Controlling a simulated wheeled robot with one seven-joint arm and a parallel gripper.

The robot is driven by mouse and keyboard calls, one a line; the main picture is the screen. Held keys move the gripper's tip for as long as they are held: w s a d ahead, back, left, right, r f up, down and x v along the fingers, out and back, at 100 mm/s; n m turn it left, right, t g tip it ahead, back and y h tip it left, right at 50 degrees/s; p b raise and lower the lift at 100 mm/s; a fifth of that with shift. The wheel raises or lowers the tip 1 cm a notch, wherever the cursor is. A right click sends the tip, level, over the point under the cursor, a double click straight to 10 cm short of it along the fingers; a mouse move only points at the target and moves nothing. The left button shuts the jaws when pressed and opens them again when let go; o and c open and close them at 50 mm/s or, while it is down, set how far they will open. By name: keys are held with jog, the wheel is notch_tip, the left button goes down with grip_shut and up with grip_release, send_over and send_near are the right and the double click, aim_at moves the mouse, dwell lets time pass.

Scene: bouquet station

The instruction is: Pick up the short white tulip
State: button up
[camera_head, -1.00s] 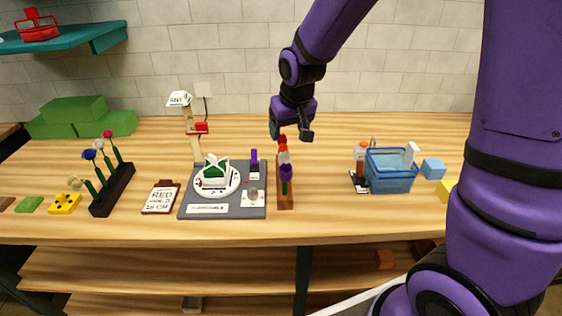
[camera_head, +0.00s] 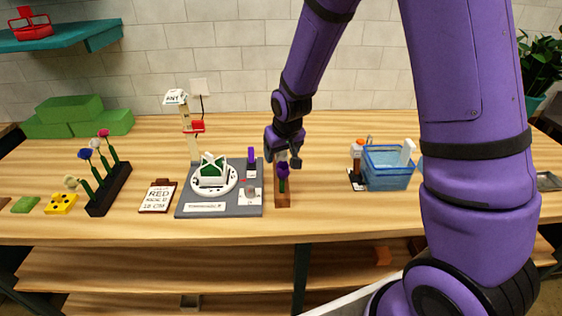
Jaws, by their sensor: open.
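A brown wooden rack (camera_head: 283,201) stands right of the turntable board and holds short flowers in a row. A purple flower (camera_head: 283,170) on a green stem is at its near end. A white bloom (camera_head: 282,156), which looks like the short white tulip, shows just behind it, partly covered by my gripper. My gripper (camera_head: 282,161) is open and points down over the rack, its fingers on either side of the white bloom. I cannot tell whether they touch it. The red bloom at the rack's far end is hidden behind my gripper.
A grey turntable board (camera_head: 239,203) with a post is close on the left. A black rack (camera_head: 121,183) of taller flowers and a clipboard (camera_head: 158,197) are farther left. A blue basket (camera_head: 388,177) and an orange-capped bottle (camera_head: 356,161) are on the right. Bare tabletop lies between rack and bottle.

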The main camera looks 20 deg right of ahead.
jog(key=shift+w+f, duration=0.1)
jog(key=shift+f, duration=0.2)
jog(key=c, duration=0.8)
jog(key=shift+r, duration=0.15)
